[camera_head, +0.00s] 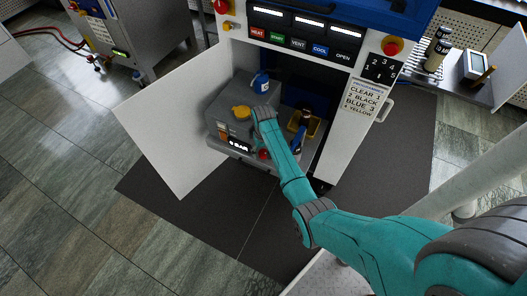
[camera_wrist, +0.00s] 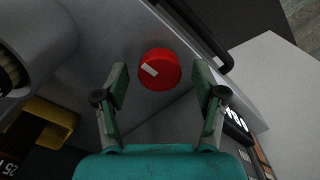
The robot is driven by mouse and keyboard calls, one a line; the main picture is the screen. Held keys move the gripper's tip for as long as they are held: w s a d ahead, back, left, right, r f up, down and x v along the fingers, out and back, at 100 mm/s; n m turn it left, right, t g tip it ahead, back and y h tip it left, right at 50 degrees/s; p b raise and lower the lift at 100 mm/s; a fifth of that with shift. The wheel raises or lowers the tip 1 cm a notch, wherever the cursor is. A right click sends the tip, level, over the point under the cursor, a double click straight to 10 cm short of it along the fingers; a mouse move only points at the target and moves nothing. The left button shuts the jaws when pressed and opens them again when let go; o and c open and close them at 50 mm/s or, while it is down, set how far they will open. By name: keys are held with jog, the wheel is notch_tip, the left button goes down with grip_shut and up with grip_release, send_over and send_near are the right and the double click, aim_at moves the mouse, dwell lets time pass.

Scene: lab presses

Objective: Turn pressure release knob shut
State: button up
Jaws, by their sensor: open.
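The red round knob (camera_wrist: 160,69) with a white pointer mark sits on the front of a grey machine in the wrist view. In the head view, a small red part (camera_head: 264,154) shows beside my arm on the front of the grey unit. My gripper (camera_wrist: 160,78) is open in the wrist view. Its two fingers stand on the left and right of the knob, with visible gaps and nothing held. Whether the fingertips reach the knob's depth cannot be told. My arm hides part of the unit's front in the head view.
A white door (camera_head: 165,125) stands open at left. A dark bar (camera_wrist: 210,45) runs near the knob. Floor in front is clear.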

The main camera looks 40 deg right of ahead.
aim_at(263, 153)
notch_tip(263, 153, up, 12)
dwell(0.6)
dwell(0.4)
jog(key=s+a+f+n+t+h, duration=0.15)
jog(key=s+a+f+t, duration=0.35)
jog(key=s+a+f, duration=0.75)
jog(key=s+a+r+n+t, duration=0.1)
jog(key=s+a+r+t, duration=0.15)
jog(key=s, duration=0.35)
jog(key=s+a+r+n+t, duration=0.1)
jog(key=s+a+r, duration=0.1)
jog(key=s+a, duration=0.3)
jog(key=s+a+r+n+t, duration=0.1)
jog(key=s+a+r+t, duration=0.1)
jog(key=s+r, duration=0.6)
jog(key=s+a+r+t+y, duration=0.1)
jog(key=s+r+t, duration=0.3)
jog(key=s+r, duration=0.5)
notch_tip(263, 153, up, 8)
jog(key=shift+s+a+f+n, duration=0.25)
jog(key=shift+a+n, duration=0.1)
jog(key=shift+a, duration=0.15)
jog(key=shift+y, duration=0.25)
